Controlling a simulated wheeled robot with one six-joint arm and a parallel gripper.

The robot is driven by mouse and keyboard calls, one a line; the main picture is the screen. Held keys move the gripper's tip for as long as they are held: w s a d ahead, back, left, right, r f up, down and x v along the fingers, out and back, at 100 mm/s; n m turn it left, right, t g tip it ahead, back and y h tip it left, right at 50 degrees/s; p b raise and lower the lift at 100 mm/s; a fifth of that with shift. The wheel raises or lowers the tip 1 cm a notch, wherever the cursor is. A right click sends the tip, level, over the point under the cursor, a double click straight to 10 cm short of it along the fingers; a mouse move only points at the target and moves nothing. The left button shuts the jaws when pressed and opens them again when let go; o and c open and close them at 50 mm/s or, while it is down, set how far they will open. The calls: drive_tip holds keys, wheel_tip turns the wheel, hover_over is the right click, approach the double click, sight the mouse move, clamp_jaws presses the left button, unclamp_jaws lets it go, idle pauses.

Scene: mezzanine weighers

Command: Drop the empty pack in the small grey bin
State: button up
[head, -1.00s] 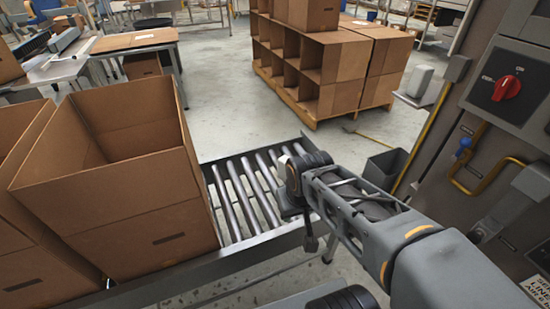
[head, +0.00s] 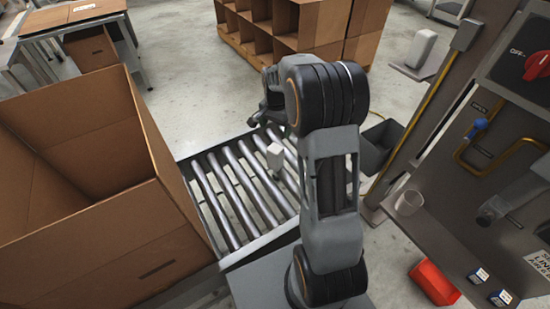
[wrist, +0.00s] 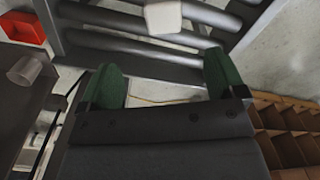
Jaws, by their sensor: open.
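A small white pack (head: 275,157) stands on the rollers of the conveyor (head: 235,185) in the head view. It also shows at the top of the wrist view (wrist: 163,18), on the rollers beyond my fingertips. My gripper (wrist: 163,80) is open and empty, with green finger pads apart. In the head view my gripper (head: 265,112) is partly hidden by my wrist, just above and behind the pack. The small grey bin (head: 380,145) stands on the floor to the right of the conveyor's end, partly behind my arm. I cannot see its bottom.
A large open cardboard box (head: 90,240) fills the left side. A cardboard shelf unit (head: 285,25) stands behind. The floor behind the conveyor is clear.

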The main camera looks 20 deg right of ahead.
sight(276, 148)
drive_tip(key=shift+m, duration=0.4)
drive_tip(key=f, duration=0.3)
drive_tip(key=f+b, duration=0.1)
drive_tip(key=f, duration=0.1)
drive_tip(key=w+d+f, duration=0.1)
drive_tip(key=f, duration=0.2)
drive_tip(key=shift+f+b, duration=0.35)
drive_tip(key=shift+b, duration=0.05)
drive_tip(key=shift+a+f+b, duration=0.2)
drive_tip(key=shift+f+b, duration=0.8)
drive_tip(key=shift+f, duration=2.3)
drive_tip(key=c, duration=1.1)
drive_tip(key=shift+r, duration=0.15)
